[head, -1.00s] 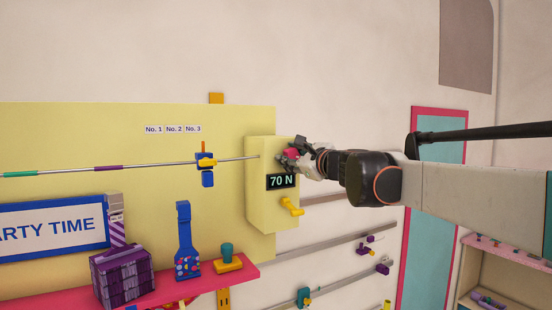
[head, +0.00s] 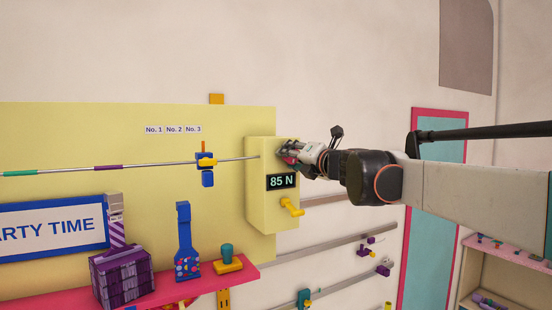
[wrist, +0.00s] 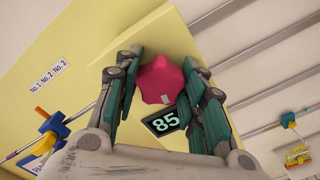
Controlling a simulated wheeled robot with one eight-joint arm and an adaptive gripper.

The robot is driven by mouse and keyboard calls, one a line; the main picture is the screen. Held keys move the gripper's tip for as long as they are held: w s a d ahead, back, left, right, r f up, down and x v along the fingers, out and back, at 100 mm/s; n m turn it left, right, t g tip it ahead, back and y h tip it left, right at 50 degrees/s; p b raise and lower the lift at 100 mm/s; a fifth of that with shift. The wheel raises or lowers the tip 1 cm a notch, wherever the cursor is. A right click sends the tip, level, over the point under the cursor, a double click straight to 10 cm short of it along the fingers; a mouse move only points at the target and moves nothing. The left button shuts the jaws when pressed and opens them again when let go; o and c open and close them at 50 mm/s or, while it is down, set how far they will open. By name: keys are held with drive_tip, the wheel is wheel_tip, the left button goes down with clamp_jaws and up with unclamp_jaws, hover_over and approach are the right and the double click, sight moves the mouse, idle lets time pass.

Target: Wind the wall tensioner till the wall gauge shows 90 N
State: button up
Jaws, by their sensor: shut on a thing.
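The wall tensioner is a yellow box (head: 259,205) on the yellow wall panel. Its gauge (head: 283,181) reads 85 N in the head view, and the gauge (wrist: 165,122) shows 85 in the wrist view. A pink-red lobed knob (wrist: 157,82) sits on the box above the gauge. My gripper (head: 289,154) is shut on the knob, with a finger on each side of it in the wrist view. In the head view the gripper hides most of the knob. A yellow lever (head: 291,207) sticks out below the gauge. A taut line (head: 130,168) runs left from the box.
A blue and yellow clamp (head: 206,163) sits on the line. A pink shelf (head: 190,287) below holds a purple box (head: 122,274), a blue bottle-shaped thing (head: 185,243) and a yellow-and-teal piece (head: 229,260). Grey rails (head: 335,241) cross the wall at right.

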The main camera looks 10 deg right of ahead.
drive_tip(key=shift+f+m, duration=0.2)
drive_tip(key=shift+m, duration=0.5)
drive_tip(key=o, duration=0.8)
drive_tip(key=shift+m, duration=0.5)
drive_tip(key=o, duration=0.4)
drive_tip(key=shift+r, duration=0.1)
drive_tip(key=shift+s, duration=0.1)
drive_tip(key=shift+s+d+n, duration=0.15)
drive_tip(key=shift+s+n, duration=0.3)
drive_tip(key=shift+n, duration=0.55)
drive_tip(key=shift+s+d+n, duration=0.15)
drive_tip(key=shift+s+n, duration=0.25)
drive_tip(key=shift+n, duration=0.6)
drive_tip(key=shift+s+d+n, duration=0.15)
drive_tip(key=shift+s+n, duration=0.3)
drive_tip(key=shift+n, duration=0.55)
